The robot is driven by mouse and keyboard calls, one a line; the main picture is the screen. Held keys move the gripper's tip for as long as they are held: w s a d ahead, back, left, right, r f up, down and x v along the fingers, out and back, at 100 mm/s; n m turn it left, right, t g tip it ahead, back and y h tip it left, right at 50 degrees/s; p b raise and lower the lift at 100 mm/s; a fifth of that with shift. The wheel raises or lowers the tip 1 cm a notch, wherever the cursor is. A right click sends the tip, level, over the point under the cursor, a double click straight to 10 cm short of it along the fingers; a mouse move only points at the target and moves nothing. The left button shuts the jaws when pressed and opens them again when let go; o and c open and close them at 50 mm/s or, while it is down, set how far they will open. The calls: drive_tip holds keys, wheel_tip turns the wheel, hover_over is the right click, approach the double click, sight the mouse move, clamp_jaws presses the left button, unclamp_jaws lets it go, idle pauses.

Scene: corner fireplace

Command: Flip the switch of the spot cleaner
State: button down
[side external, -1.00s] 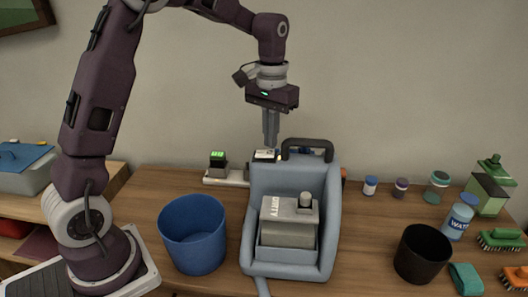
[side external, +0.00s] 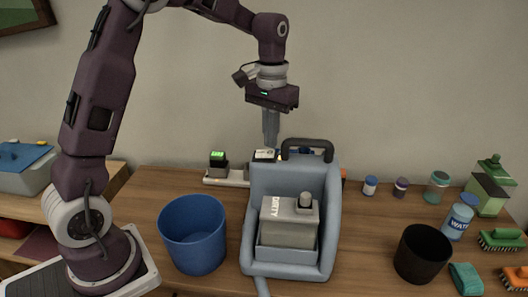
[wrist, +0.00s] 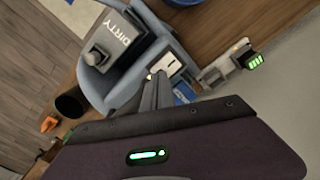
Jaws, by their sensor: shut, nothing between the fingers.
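The spot cleaner (side external: 332,215) is a blue-grey machine with a black handle (side external: 307,145) and a grey tank marked DIRTY (side external: 288,224). It also shows in the wrist view (wrist: 97,83). A pale panel (side external: 264,155) sits at its top back left; in the wrist view this white panel (wrist: 168,66) has a small dark mark. I cannot tell the switch's position. My gripper (side external: 271,146) is shut and empty, pointing down just behind the panel. In the wrist view its fingertips (wrist: 157,79) are beside the panel; contact is unclear.
A blue bin (side external: 193,236) stands left of the cleaner and a black bin (side external: 422,254) right. A device with a green display (side external: 218,160) is behind left. Small jars (side external: 370,185), a water bottle (side external: 458,217) and brushes (side external: 501,240) are at right.

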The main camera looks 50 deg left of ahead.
sight(270, 153)
drive_tip(key=shift+f, duration=0.95)
idle(0.8)
drive_tip(key=shift+r, duration=3.5)
drive_tip(key=shift+s+r, duration=0.1)
drive_tip(key=shift+r, duration=0.05)
drive_tip(key=s+d+r+m+t, duration=0.15)
drive_tip(key=s+d+r, duration=0.3)
drive_tip(key=s, duration=0.65)
drive_tip(key=s+d+f+t, duration=0.1)
drive_tip(key=s+t, duration=0.1)
drive_tip(key=s, duration=0.5)
drive_tip(key=s+d+f+m+t, duration=0.1)
drive_tip(key=s+d+f+t, duration=0.1)
drive_tip(key=s, duration=0.5)
drive_tip(key=shift+s+f, duration=0.15)
drive_tip(key=shift+s, duration=0.25)
